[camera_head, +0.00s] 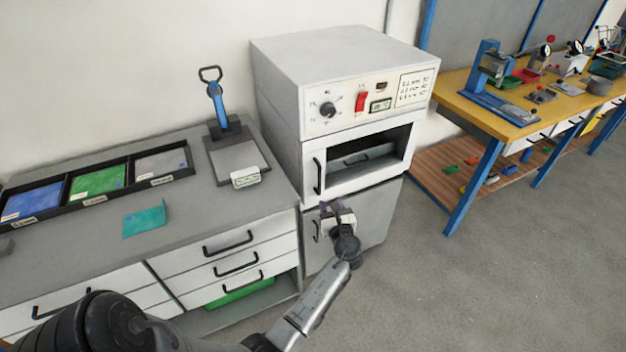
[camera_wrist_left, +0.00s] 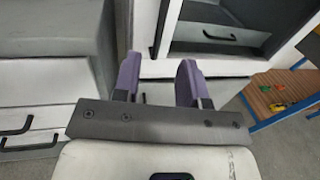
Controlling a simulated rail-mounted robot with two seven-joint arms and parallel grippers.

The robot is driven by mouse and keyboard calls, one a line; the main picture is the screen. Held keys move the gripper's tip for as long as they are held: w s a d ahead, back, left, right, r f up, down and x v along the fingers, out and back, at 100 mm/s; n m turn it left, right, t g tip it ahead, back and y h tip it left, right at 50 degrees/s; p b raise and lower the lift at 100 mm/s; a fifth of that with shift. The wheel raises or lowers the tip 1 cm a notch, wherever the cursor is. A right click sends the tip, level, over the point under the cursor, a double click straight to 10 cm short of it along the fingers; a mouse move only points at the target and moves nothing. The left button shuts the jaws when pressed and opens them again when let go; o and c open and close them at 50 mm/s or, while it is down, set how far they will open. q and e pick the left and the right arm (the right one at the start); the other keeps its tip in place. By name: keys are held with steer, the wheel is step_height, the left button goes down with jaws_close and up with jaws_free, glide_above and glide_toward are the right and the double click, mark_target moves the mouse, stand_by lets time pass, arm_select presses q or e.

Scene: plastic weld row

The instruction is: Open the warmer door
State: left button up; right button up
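The warmer (camera_head: 335,62) is a white-grey cabinet with a control panel. Its upper front is a white door frame (camera_head: 365,181) around a dark window, with a black vertical handle (camera_head: 317,175) at the left edge. The handle also shows in the wrist view (camera_wrist_left: 160,28), ahead of and roughly between my fingers. A grey lower front (camera_head: 372,215) has a small dark handle at its left. My left gripper (camera_head: 337,207) is in front of it, below the upper handle. In the wrist view its purple fingers (camera_wrist_left: 159,62) are apart with nothing held. My right gripper is out of view.
A grey counter (camera_head: 200,205) with drawers and black handles stands left of the warmer, carrying a press (camera_head: 220,110), divided bins and a teal piece (camera_head: 145,220). A yellow workbench (camera_head: 540,105) with blue legs stands to the right. The floor in front is clear.

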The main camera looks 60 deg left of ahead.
mark_target(320, 177)
arm_select(q)
steer(key=b+x, duration=0.2)
steer(key=x, duration=0.4)
steer(key=b+x, duration=0.1)
steer(key=x, duration=0.5)
steer(key=shift+w+b, duration=0.25)
steer(key=shift+b, duration=0.1)
steer(key=shift+w+a, duration=0.2)
steer(key=shift+a, duration=0.5)
steer(key=c, duration=0.5)
jaws_close()
